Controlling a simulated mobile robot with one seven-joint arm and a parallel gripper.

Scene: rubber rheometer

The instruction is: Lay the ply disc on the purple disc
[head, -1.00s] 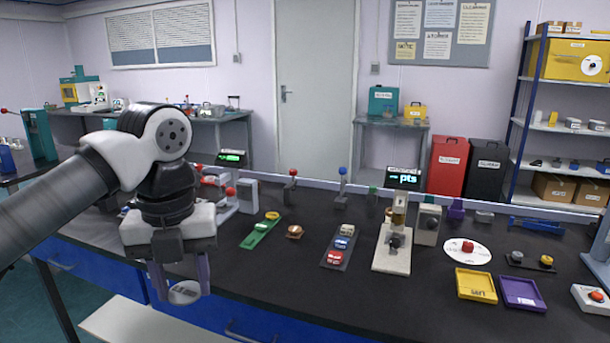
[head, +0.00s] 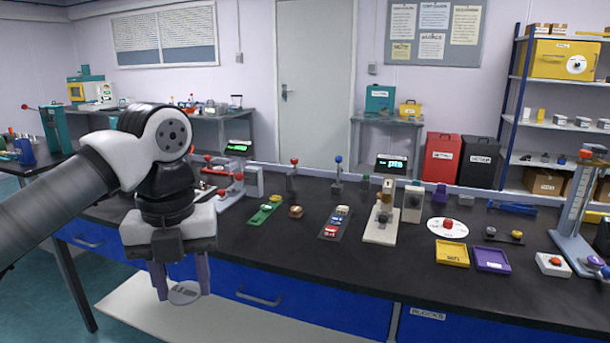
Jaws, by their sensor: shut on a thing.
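My gripper (head: 181,278) hangs at the lower left in the head view, fingers down. It is shut on a pale grey round disc with dark lettering, the ply disc (head: 184,293); the lettering is too small to read. The disc is held in front of the bench's blue drawer fronts, over a white low shelf, apart from the bench top.
The dark bench (head: 330,265) runs across the view. On it stand a green tray (head: 263,217), a pale press-like stand (head: 380,235), a white round plate (head: 436,228), a yellow tray (head: 452,253), a purple tray (head: 492,260) and a tall blue-grey stand (head: 568,215). Its front strip is mostly clear.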

